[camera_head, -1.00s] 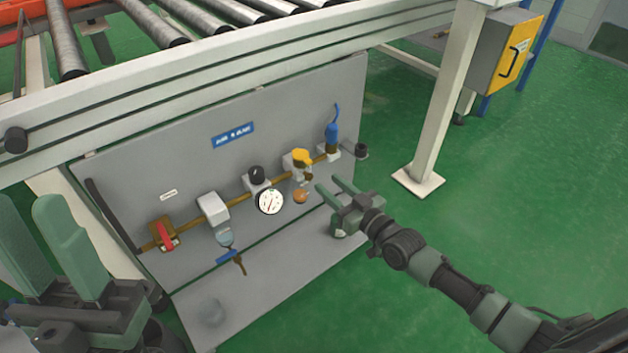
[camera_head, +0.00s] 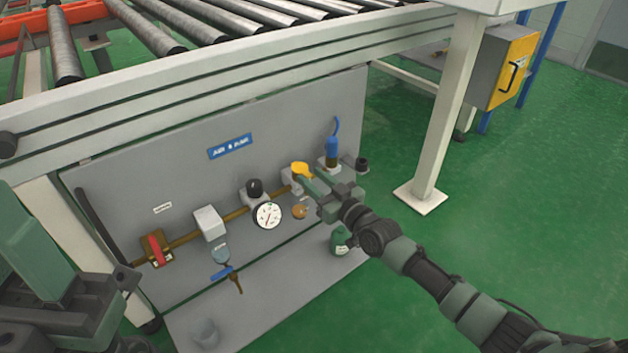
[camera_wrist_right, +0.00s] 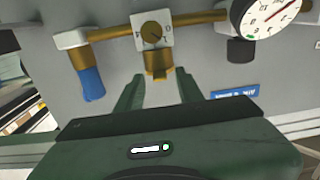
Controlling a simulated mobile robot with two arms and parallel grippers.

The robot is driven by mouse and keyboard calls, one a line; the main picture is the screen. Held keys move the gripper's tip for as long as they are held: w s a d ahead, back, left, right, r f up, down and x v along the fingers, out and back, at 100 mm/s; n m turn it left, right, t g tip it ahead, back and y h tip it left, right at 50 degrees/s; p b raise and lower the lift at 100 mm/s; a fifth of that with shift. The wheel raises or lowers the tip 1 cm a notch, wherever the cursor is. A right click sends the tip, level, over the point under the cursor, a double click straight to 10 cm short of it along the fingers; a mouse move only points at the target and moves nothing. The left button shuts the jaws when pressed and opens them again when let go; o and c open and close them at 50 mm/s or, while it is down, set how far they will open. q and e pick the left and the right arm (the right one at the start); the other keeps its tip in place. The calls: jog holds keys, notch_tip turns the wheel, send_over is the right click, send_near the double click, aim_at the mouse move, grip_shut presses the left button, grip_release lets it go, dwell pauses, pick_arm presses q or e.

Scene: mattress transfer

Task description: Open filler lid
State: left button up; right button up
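The yellow lid (camera_head: 301,168) sits on a pale block on the brass pipe of the grey panel. It also shows in the right wrist view (camera_wrist_right: 157,63), below a block with a brass dial (camera_wrist_right: 151,33). My right gripper (camera_head: 308,182) is open at the lid; its fingers (camera_wrist_right: 160,85) stand apart on either side of the lid's near end. I cannot tell whether they touch it. My left gripper (camera_head: 45,245) is only partly in view at the lower left, and its finger gap is not clear.
Along the pipe are a red-handled valve (camera_head: 155,248), a white gauge (camera_head: 267,215) and a blue-topped fitting (camera_head: 332,150). A green bottle (camera_head: 340,240) stands below my right wrist. The roller conveyor's beam (camera_head: 200,105) runs above. Green floor is clear at right.

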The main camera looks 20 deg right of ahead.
grip_shut()
dwell(1.2)
